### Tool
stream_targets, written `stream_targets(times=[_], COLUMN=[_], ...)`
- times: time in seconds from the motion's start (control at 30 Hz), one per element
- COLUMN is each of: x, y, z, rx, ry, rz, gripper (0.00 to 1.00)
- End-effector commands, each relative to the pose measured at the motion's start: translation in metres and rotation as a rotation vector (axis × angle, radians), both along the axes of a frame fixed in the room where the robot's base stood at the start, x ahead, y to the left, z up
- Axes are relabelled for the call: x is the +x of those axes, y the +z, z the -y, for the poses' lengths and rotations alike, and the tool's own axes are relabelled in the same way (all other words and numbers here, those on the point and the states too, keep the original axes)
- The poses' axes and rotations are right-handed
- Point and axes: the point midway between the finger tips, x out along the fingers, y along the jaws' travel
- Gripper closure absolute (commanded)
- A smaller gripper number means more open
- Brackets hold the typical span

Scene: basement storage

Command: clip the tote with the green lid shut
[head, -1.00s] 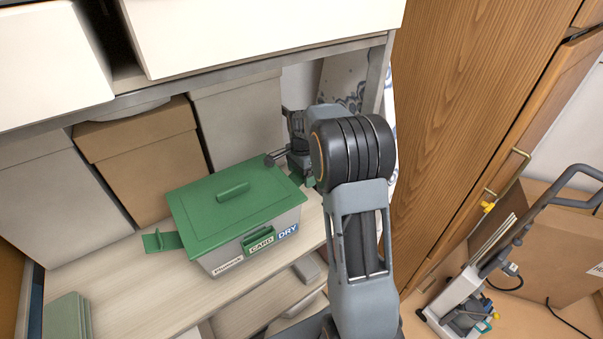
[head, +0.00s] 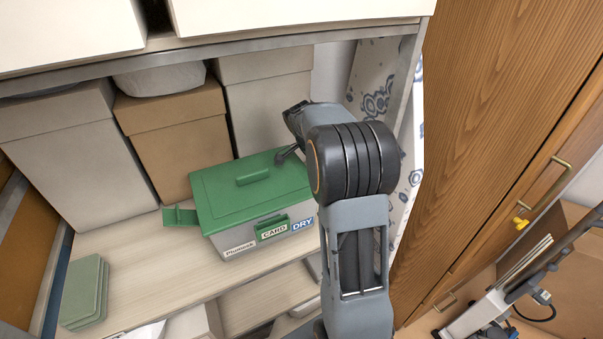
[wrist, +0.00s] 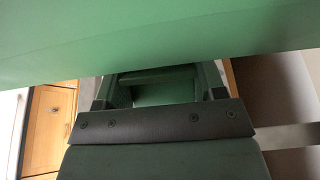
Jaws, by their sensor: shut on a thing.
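The tote (head: 243,235) is a grey box with a green lid (head: 245,200) lying on it, standing on a pale shelf. Its front carries labels, among them CARD and DRY. The green clip on its left end (head: 180,216) sticks outward, unfastened. My gripper is at the tote's right end, mostly hidden behind my arm in the head view. In the wrist view my gripper (wrist: 160,112) is shut on the right green clip (wrist: 163,87), just under the lid, which fills the top. How far that clip is turned is hard to tell.
Tan and grey boxes (head: 178,135) stand close behind the tote. Green flat items (head: 84,292) lie at the shelf's left. A metal-edged shelf (head: 250,58) with white boxes hangs above. A wooden cabinet (head: 490,130) is at right. Shelf space is bare left of the tote.

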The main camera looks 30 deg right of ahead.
Motion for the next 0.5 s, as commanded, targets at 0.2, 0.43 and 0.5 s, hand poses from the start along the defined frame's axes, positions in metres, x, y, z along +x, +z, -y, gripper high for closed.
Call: stream_targets(times=[0.2, 0.43, 0.5], x=[-0.0058, -0.0042, -0.0039], y=[0.0021, 0.0025, 0.0025], z=[0.0109, 0.0081, 0.0073], rx=[-0.032, -0.031, -0.031], ry=[-0.026, -0.02, -0.018], rz=[-0.003, -0.002, -0.002], gripper=[0.5, 0.33, 0.27])
